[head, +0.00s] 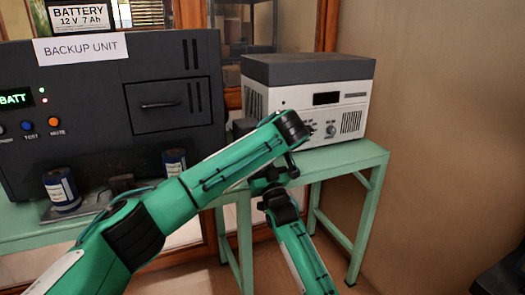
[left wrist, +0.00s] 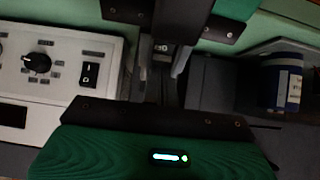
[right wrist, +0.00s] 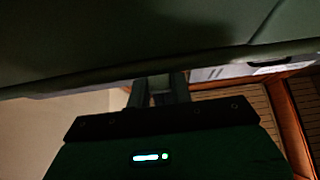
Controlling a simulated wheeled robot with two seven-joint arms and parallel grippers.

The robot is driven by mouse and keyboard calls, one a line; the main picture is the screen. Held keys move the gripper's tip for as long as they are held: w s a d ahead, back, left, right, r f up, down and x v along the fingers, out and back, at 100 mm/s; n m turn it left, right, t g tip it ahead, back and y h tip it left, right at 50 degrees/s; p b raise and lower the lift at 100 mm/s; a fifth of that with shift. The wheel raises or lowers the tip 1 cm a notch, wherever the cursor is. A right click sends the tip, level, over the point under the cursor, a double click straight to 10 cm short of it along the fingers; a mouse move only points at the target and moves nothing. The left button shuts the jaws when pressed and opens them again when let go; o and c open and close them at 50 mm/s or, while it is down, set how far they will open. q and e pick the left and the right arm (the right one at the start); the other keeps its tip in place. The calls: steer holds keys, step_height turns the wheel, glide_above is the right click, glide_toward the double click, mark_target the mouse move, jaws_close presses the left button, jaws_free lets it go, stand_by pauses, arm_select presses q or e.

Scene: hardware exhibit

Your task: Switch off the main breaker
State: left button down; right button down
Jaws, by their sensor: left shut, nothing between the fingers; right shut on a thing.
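The white and grey device (head: 320,98) stands on the right of the green table, with a knob and display on its front. In the left wrist view its panel shows a knob (left wrist: 37,62) and a black rocker switch (left wrist: 90,74). A small marked switch (left wrist: 162,47) shows beyond my left gripper (left wrist: 163,70), which is shut and empty; I cannot tell if they touch. I cannot tell which part is the main breaker. My right gripper (right wrist: 158,88) is shut on a pale, unclear thing below a dark surface. Both grippers' fingertips are hidden in the head view.
The black backup unit (head: 70,125) fills the left of the green table (head: 340,162). Blue cylinders (head: 62,186) stand before it. My left arm crosses in front of the gap between the unit and the white device. Bare wall is at the right.

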arm_select(q)
steer(key=shift+f, duration=0.8)
arm_select(e)
steer(key=shift+r, duration=0.15)
steer(key=c, duration=1.6)
jaws_free()
steer(key=shift+s, duration=0.1)
steer(key=o, duration=0.4)
steer(key=shift+c, duration=0.2)
arm_select(q)
steer(key=shift+r, duration=0.2)
